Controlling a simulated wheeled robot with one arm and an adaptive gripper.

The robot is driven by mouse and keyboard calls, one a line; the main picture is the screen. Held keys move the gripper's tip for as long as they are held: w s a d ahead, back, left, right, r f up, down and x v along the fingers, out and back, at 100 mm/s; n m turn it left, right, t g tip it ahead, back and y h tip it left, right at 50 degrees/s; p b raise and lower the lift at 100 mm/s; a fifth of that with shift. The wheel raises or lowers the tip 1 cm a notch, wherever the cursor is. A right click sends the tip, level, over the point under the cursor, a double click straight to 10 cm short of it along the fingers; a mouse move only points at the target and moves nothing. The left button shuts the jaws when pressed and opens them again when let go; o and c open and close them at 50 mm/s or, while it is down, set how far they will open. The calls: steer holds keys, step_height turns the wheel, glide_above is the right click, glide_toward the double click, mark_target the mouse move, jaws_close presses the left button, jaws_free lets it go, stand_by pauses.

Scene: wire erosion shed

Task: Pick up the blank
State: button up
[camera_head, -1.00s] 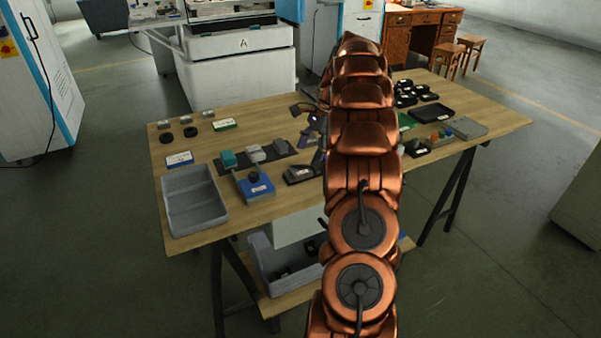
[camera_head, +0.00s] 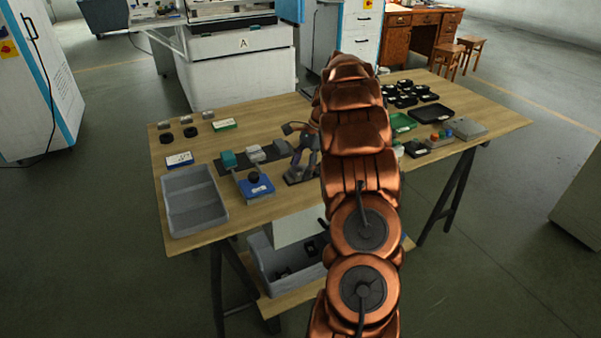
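My gripper (camera_head: 303,157) is low over the middle of the table, left of my copper arm, with its dark fingers pointing down. It is small and partly merged with dark things behind it, so I cannot tell whether it is open. It overlaps a dark labelled holder (camera_head: 291,180) in the picture; contact is unclear. Nothing is clearly marked as the blank. Grey blocks (camera_head: 256,154) and a teal block (camera_head: 228,159) sit on a dark mat (camera_head: 240,167) left of the gripper. Small metallic blocks (camera_head: 208,115) stand at the table's back left. My arm hides part of the table.
A grey divided bin (camera_head: 222,208) is at the front left of the wooden table (camera_head: 290,108). A blue box with a black knob (camera_head: 262,189) stands beside it. Black trays (camera_head: 432,112), a green tray (camera_head: 403,123) and a grey case (camera_head: 467,128) fill the right side.

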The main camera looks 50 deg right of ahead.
jaws_close()
stand_by(0.3)
